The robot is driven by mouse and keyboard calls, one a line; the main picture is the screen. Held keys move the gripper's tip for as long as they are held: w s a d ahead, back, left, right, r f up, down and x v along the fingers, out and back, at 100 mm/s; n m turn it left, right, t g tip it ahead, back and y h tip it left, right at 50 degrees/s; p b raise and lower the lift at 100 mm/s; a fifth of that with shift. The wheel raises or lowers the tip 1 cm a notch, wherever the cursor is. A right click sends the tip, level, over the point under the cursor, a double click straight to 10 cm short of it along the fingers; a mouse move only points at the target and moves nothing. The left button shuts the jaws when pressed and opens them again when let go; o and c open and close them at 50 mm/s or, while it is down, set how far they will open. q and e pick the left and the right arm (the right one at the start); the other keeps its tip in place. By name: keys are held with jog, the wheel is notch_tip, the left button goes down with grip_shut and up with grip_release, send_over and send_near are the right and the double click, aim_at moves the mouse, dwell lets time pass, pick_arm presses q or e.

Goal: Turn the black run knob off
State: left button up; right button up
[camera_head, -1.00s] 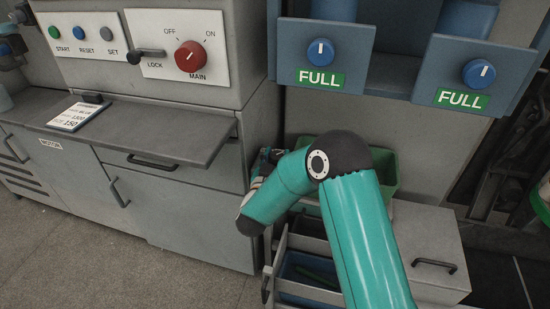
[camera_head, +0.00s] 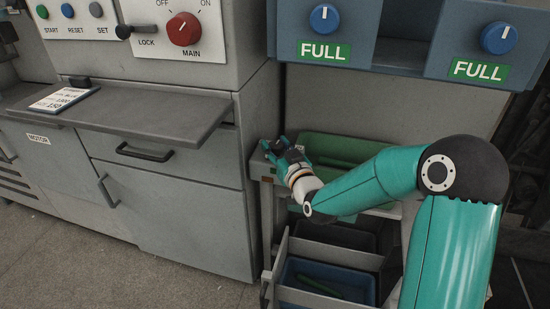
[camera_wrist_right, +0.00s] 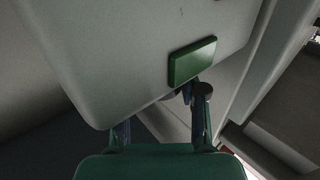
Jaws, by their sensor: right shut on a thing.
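The black run knob is not clearly seen in any view. My right gripper (camera_head: 278,150) is low at the right side of the grey cabinet, near the green bin, small and partly turned from view. In the right wrist view its two fingers (camera_wrist_right: 162,120) reach toward a pale grey surface (camera_wrist_right: 120,50) that bears a raised green rectangle (camera_wrist_right: 192,62). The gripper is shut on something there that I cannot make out. A dark round shape (camera_wrist_right: 203,90) shows by the right finger. My left gripper is not in view.
The red MAIN knob (camera_head: 184,28) and a black LOCK lever (camera_head: 137,30) are on the upper panel. A grey shelf (camera_head: 150,118) juts out below. A green bin (camera_head: 335,147) and a blue bin (camera_head: 325,278) are at the right, under two blue FULL dials (camera_head: 324,17).

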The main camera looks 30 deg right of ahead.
jog(key=shift+r+n+y+b, duration=0.1)
jog(key=shift+n+y+b, duration=0.45)
jog(key=shift+y, duration=0.25)
jog(key=o, duration=1.1)
jog(key=shift+s, duration=0.1)
jog(key=s, duration=0.7)
jog(key=s+a, duration=0.1)
jog(key=s, duration=0.3)
jog(key=shift+s, duration=0.3)
